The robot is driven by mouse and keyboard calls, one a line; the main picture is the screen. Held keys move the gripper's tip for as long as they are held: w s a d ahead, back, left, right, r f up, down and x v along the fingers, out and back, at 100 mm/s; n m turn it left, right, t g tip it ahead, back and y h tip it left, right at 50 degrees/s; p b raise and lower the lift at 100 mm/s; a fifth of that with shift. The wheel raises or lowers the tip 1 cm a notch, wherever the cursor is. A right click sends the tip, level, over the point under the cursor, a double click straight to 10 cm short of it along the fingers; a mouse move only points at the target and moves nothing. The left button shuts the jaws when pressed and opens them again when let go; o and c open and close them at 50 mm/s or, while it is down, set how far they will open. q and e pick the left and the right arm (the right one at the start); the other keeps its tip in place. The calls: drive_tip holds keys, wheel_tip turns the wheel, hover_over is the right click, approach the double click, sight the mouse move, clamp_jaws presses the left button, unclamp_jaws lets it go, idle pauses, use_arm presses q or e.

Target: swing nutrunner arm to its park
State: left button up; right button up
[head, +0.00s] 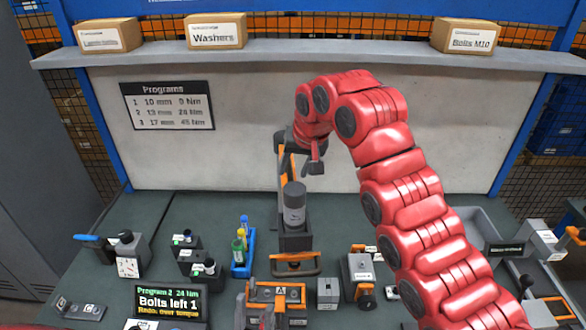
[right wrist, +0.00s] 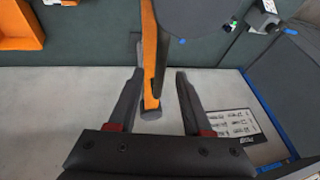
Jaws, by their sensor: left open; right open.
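The nutrunner arm has an orange bar (head: 284,172) rising behind a dark grey cylindrical tool body (head: 294,208), with an orange handle (head: 295,265) low at its front. My right gripper (head: 301,157) is open at the top of the bar, in front of the back panel. In the right wrist view, the orange bar (right wrist: 149,45) runs down between the open fingers (right wrist: 159,72), with a gap showing to the right finger. Contact with the left finger cannot be told. My left gripper (head: 256,313) is low at the front edge of the picture, open and empty. No park is clearly identifiable.
A display (head: 167,304) reads "Program 2 24 Nm, Bolts left 1, Redo, over torque". A blue holder (head: 243,266) with bottles, several grey fixtures and a grey bin (head: 478,228) stand on the bench. A shelf (head: 330,54) with boxes runs above the panel.

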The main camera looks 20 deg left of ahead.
drive_tip(key=shift+x, duration=0.95)
clamp_jaws()
idle(0.7)
